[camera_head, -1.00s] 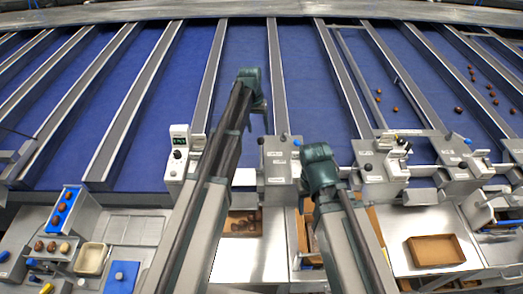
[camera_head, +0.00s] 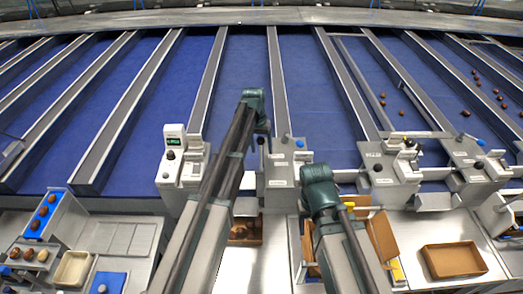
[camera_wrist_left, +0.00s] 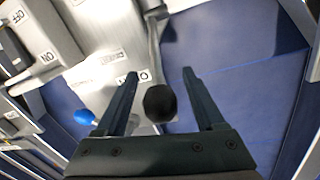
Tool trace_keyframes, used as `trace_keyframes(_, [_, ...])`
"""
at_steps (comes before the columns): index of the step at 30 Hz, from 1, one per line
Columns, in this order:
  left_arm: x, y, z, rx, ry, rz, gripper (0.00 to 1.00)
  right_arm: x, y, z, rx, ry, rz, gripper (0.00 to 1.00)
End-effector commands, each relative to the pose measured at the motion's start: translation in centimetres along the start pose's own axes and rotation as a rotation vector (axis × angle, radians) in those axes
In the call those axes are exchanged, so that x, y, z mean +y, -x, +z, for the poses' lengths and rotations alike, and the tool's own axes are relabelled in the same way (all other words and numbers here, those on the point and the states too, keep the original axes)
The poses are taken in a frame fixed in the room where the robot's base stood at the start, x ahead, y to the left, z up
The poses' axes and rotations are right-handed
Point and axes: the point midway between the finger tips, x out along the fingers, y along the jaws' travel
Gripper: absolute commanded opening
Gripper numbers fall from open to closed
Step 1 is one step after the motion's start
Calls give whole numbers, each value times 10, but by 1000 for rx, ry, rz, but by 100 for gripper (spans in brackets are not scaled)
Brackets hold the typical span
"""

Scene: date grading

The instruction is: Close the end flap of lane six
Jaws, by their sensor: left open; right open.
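My left gripper (camera_head: 262,128) is open above the front end of a blue lane. In the left wrist view its fingers (camera_wrist_left: 160,80) stand on either side of a round black knob (camera_wrist_left: 160,103); I cannot tell whether they touch it. The black knob also shows in the head view (camera_head: 261,140), on the left side of a grey lane-end unit (camera_head: 284,172). A blue knob (camera_head: 300,143) stands on the same unit. My right gripper (camera_head: 318,190) hangs open right of that unit, its fingers mostly hidden. Lane numbers are unreadable, and I cannot make out the flap's position.
Similar lane-end units (camera_head: 385,172) stand to the right, and a unit with a green display (camera_head: 180,160) to the left. Below are a brown tray (camera_head: 453,260) and a blue date holder (camera_head: 45,213). Dates lie on the far right lane; the middle lanes look bare.

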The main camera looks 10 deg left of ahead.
Motion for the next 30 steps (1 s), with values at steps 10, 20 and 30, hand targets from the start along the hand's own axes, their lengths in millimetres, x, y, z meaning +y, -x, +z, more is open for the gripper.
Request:
trace_keyframes(10, [0, 1, 0, 0, 0, 0, 29, 0, 1, 0, 0, 0, 0, 59])
trace_keyframes(20, [0, 1, 0, 0, 0, 0, 0, 0, 1, 0, 0, 0, 0, 59])
trace_keyframes(30, [0, 1, 0, 0, 0, 0, 0, 0, 1, 0, 0, 0, 0, 59])
